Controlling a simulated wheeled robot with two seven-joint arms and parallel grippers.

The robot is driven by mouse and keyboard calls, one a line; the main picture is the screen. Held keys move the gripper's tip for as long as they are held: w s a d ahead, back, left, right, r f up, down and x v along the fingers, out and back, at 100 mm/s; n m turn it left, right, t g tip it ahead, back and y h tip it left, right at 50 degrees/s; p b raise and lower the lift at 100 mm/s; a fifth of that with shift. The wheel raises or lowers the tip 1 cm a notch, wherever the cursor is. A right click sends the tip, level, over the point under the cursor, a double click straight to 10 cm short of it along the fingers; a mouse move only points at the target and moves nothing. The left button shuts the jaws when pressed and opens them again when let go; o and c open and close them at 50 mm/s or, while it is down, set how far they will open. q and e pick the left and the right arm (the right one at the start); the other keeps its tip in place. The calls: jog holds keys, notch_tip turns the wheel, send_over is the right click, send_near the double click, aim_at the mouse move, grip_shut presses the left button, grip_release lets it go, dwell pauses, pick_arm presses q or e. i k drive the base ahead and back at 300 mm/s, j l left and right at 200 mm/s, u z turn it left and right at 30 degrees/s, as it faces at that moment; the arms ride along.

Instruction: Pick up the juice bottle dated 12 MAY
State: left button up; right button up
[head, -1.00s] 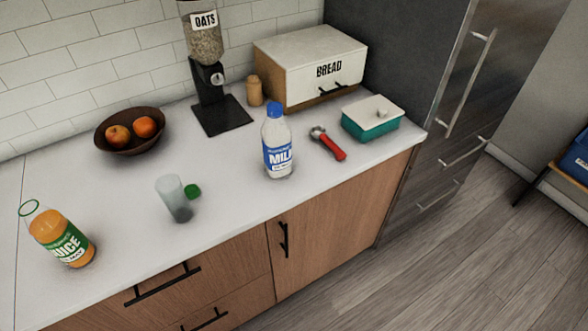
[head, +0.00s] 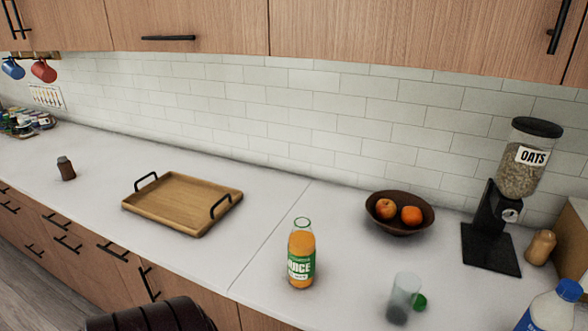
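A juice bottle (head: 301,258) with orange juice and a green label stands upright on the white counter, just right of the seam in the worktop. Its top looks open, with a green ring at the mouth. The date on its label is too small to read in this view. No other juice bottle shows. Neither of my grippers is in view.
A wooden tray (head: 160,216) with black handles lies to the left. A glass (head: 402,297) and green cap (head: 420,302) are to the right, with a fruit bowl (head: 399,222) behind. The oats dispenser (head: 500,215) and milk bottle (head: 555,312) stand farther right.

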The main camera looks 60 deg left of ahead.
aim_at(301, 240)
jog(key=u, duration=1.65)
